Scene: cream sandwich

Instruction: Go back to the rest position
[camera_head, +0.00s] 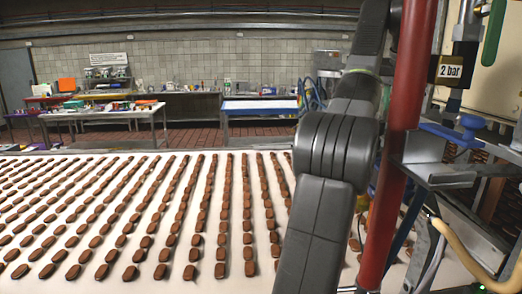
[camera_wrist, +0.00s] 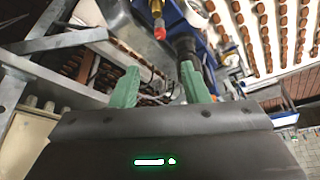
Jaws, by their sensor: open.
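My gripper (camera_wrist: 158,82) shows in the wrist view as two green fingers held apart, with nothing between them. Beyond the fingers are a metal frame, a brass-coloured fitting with a red tip (camera_wrist: 158,22) and blue parts of the machine. In the head view my dark grey arm stands bent at the right of centre. The gripper itself cannot be made out there.
A white conveyor (camera_head: 215,272) carries many rows of brown biscuits (camera_head: 192,254); it also shows in the wrist view (camera_wrist: 292,42). A red post (camera_head: 402,130) and a metal machine frame (camera_head: 440,172) stand close beside my arm. Work tables (camera_head: 100,112) stand at the back.

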